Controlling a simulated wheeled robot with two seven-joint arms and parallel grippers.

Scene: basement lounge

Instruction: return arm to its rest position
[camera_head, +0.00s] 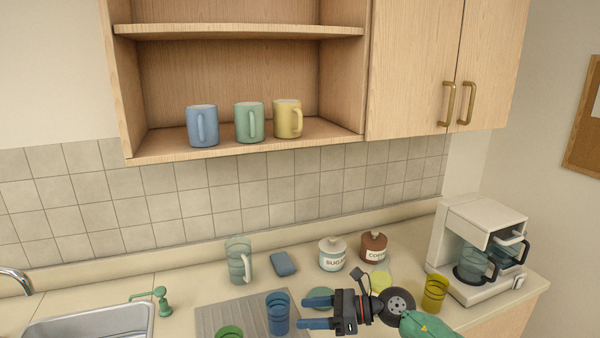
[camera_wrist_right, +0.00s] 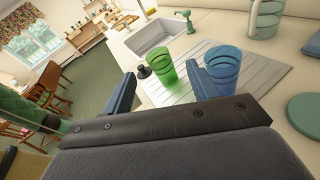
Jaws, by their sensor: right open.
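My right gripper (camera_head: 318,311) is over the counter at the lower middle of the head view, its blue fingers pointing left and spread apart. In the right wrist view, the two fingers (camera_wrist_right: 162,92) are apart with nothing held between them. A blue cup (camera_head: 278,313) stands just left of the fingertips; it also shows in the wrist view (camera_wrist_right: 221,70). A green cup (camera_head: 229,332) is at the bottom edge of the head view and appears beyond the open fingers in the wrist view (camera_wrist_right: 172,67). My left gripper is not in view.
A grooved drainboard (camera_head: 215,317) lies beside the sink (camera_head: 95,324). A pitcher (camera_head: 239,262), sugar jar (camera_head: 332,254), coffee jar (camera_head: 374,246), yellow cup (camera_head: 434,293) and coffee maker (camera_head: 450,235) stand on the counter. Blue, green and yellow mugs (camera_head: 248,123) stand on the open shelf.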

